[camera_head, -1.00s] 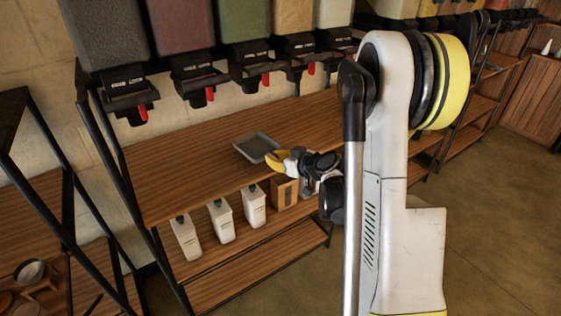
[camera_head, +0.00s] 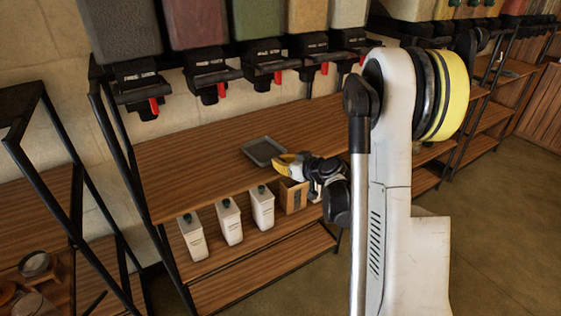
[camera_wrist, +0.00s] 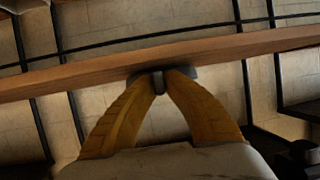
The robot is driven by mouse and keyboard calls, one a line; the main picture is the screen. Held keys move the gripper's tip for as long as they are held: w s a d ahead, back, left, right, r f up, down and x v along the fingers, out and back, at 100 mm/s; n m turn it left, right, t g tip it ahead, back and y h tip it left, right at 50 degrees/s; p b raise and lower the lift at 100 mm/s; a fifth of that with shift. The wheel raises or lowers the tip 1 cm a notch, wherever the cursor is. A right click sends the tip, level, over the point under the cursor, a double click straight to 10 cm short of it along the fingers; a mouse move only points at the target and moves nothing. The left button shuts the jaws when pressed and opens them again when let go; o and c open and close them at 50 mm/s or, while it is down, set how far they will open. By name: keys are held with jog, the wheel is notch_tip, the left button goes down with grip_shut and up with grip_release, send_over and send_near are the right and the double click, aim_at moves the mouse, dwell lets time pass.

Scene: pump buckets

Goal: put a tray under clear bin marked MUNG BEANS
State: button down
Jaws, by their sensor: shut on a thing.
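My gripper (camera_head: 282,161) is shut on the near rim of a shallow grey tray (camera_head: 264,151), in the head view. The tray is over the upper wooden shelf, near its front edge; I cannot tell whether it touches the wood. In the wrist view, my yellow fingers (camera_wrist: 163,78) meet on a small dark part of the tray (camera_wrist: 188,72). Above the shelf hang several bins with black dispensers and red levers, among them a green bin (camera_head: 264,32) roughly above the tray. The labels are too small to read, so I cannot tell which is MUNG BEANS.
The upper shelf (camera_head: 185,155) is bare left of the tray. White containers (camera_head: 229,221) and a wooden box (camera_head: 292,196) stand on the shelf below. Black posts (camera_head: 118,150) edge the rack at left. My arm hides part of the rack at right.

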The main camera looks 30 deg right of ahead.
jog(key=shift+f, duration=0.25)
jog(key=c, duration=1.5)
grip_release()
jog(key=v, duration=1.2)
jog(key=s+a+r+g, duration=0.2)
jog(key=s+a, duration=0.1)
jog(key=a, duration=0.5)
jog(key=s+a+r+g, duration=0.2)
jog(key=s+a, duration=0.1)
jog(key=a, duration=0.4)
jog(key=s+a+g+h, duration=0.1)
jog(key=s+a, duration=0.1)
jog(key=s, duration=0.4)
jog(key=s+a+r+m+g, duration=0.1)
jog(key=s+a, duration=0.2)
jog(key=s, duration=0.4)
jog(key=shift+s+a+r+m+h, duration=0.2)
jog(key=shift+a+m+h, duration=0.1)
jog(key=shift+h, duration=0.1)
